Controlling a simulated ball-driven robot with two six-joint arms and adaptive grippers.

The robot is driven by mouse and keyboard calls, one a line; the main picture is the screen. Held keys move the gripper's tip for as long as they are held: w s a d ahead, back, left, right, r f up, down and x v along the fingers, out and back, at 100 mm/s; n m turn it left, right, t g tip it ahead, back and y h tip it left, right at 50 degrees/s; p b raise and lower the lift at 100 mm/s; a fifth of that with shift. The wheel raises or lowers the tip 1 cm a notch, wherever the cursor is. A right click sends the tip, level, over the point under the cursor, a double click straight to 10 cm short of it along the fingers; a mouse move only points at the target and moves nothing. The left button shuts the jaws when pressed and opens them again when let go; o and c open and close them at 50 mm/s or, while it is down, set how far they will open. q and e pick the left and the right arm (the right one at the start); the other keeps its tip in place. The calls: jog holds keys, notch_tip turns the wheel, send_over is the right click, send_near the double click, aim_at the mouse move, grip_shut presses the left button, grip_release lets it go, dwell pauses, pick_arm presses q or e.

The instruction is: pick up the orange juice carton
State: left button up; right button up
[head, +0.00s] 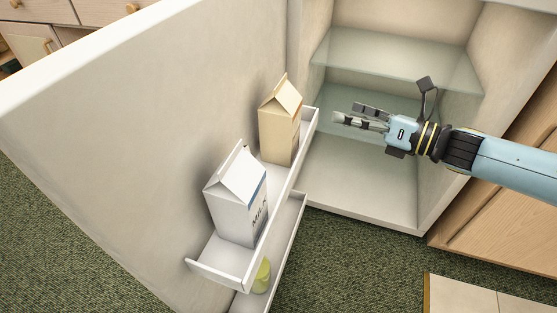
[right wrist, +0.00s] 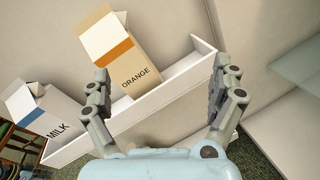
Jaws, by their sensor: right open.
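The orange juice carton (head: 280,130) is tan with a gabled top and stands in the upper door shelf (head: 311,128), toward its far end. In the right wrist view the carton (right wrist: 133,72) shows an orange band and the word ORANGE. My right gripper (head: 345,113) comes in from the right and is open and empty, apart from the carton and to its right. In the right wrist view its two fingers (right wrist: 162,95) are spread, with the carton beyond them, nearer the left finger. My left gripper is not in view.
A white milk carton (head: 237,200) stands in the same shelf, nearer me; it also shows in the right wrist view (right wrist: 45,112). A yellow-green item (head: 262,275) sits in the lower door shelf (head: 290,240). The open fridge has glass shelves (head: 400,55). A wooden cabinet (head: 500,222) stands right.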

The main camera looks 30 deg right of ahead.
aim_at(297, 105)
jog(key=w+a+r+n+y+b, duration=0.1)
jog(key=a+n, duration=0.1)
jog(key=w+a+n+g+y+b, duration=0.1)
jog(key=a+n, duration=0.2)
jog(key=w+a+r+n+y+b, duration=0.1)
jog(key=a+n+y, duration=0.1)
jog(key=a+n, duration=0.1)
jog(key=shift+w+r+g+b, duration=0.1)
jog(key=shift+r+g+b, duration=0.25)
jog(key=shift+g+b, duration=0.05)
jog(key=shift+w+a, duration=0.45)
jog(key=b+x, duration=0.1)
jog(key=x, duration=0.3)
jog(key=shift+w+a, duration=0.1)
jog(key=shift+a, duration=0.25)
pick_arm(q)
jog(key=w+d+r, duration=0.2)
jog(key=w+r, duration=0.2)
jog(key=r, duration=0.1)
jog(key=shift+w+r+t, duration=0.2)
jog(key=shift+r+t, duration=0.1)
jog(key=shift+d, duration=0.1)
pick_arm(e)
jog(key=shift+r, duration=0.1)
jog(key=c, duration=1.7)
